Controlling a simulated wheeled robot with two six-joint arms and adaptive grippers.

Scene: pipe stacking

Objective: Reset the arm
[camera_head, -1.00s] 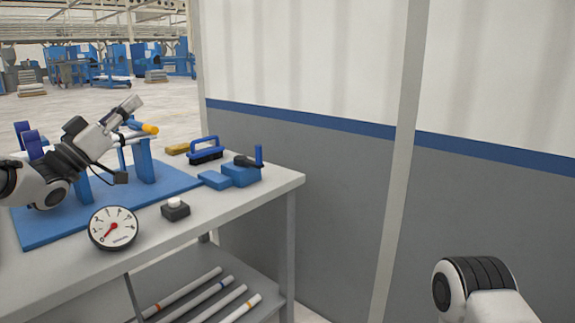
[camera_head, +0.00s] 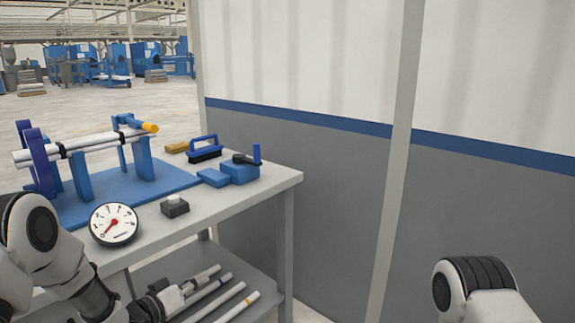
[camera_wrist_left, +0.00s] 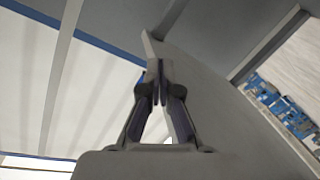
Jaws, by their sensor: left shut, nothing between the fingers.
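My left gripper (camera_head: 207,274) is low in front of the table's front edge, near the pipes on the lower shelf in the head view. It is shut and empty; its closed fingers (camera_wrist_left: 158,82) show in the left wrist view with nothing between them. White pipes (camera_head: 95,142) with dark bands and an orange end (camera_head: 150,128) lie on the blue stand (camera_head: 145,160), clear of my gripper. Only a link of my right arm shows at the lower right; its gripper is out of view.
The table (camera_head: 240,200) carries a round gauge (camera_head: 113,224), a small button box (camera_head: 175,206), a blue brush (camera_head: 205,148) and a blue block (camera_head: 240,172). More pipes (camera_head: 240,306) lie on the lower shelf. A grey wall stands behind and right.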

